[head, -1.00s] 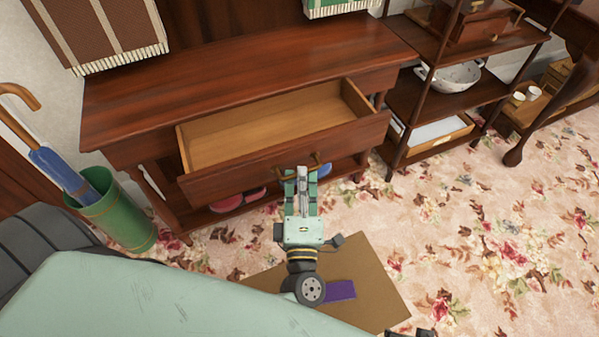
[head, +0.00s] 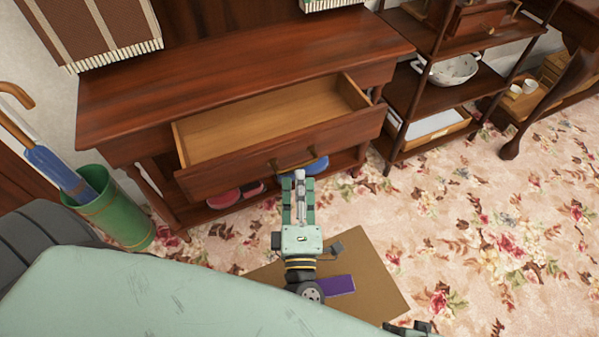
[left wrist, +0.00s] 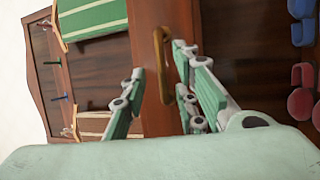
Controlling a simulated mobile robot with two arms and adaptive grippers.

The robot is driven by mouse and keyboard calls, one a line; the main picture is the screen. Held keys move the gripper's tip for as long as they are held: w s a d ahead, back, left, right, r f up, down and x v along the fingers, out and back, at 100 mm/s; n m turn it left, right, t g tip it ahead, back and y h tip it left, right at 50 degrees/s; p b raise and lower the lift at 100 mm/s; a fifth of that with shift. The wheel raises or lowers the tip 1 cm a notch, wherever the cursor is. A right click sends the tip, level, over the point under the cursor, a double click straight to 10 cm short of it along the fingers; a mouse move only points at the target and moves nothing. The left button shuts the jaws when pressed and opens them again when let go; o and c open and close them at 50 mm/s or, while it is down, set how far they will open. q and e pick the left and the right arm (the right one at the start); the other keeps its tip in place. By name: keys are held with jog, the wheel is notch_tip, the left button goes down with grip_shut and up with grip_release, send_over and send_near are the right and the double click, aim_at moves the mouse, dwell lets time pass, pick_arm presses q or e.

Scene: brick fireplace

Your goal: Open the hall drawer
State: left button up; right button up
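The hall drawer (head: 240,172) is a wide wooden drawer pulled well out of the dark console table (head: 235,72). Its pale inside is empty. Its brass handle (head: 296,160) is on the front panel. My left gripper (head: 299,178) is just in front of and below the handle, apart from it in the head view. In the left wrist view the fingers are spread (left wrist: 155,80), with the handle (left wrist: 163,65) showing between and beyond them. A dark piece at the bottom edge of the head view (head: 410,328) may be my right gripper; its fingers are not clear.
A green umbrella bin (head: 120,210) stands left of the table. Shoes (head: 235,195) sit on its lower shelf. A shelf unit (head: 430,95) with a white bowl (head: 455,70) is at the right. A brown mat (head: 370,280) lies below my arm. The flowered carpet at right is clear.

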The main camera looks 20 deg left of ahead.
pick_arm(q)
jog(key=v, duration=0.9)
jog(key=shift+w, duration=0.1)
